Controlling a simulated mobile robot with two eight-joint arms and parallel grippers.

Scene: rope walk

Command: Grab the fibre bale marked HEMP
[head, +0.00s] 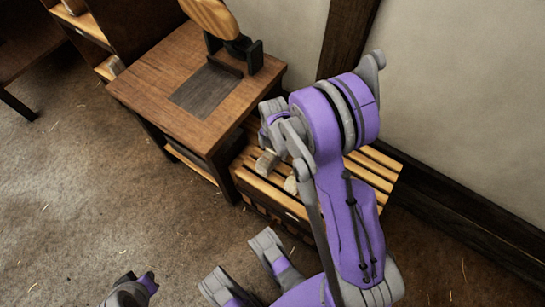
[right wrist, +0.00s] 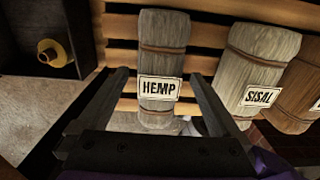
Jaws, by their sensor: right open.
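The HEMP bale (right wrist: 163,58) is a grey-brown bundle with brown bands and a white label reading HEMP. It lies on wooden slats in the middle of the right wrist view. My right gripper (right wrist: 160,76) is open, with one finger on each side of this bale; gaps show between the fingers and the bale, so it is not gripped. A paler bale labelled SISAL (right wrist: 258,65) lies just right of the right finger. In the head view my right arm hides most of the bales.
A slatted wooden rack (head: 375,168) stands against the wall. A brown table (head: 145,85) adjoins it on the left, with a round wooden piece (head: 210,14) on top. A browner bale (right wrist: 302,92) lies beyond SISAL. The floor at left is clear.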

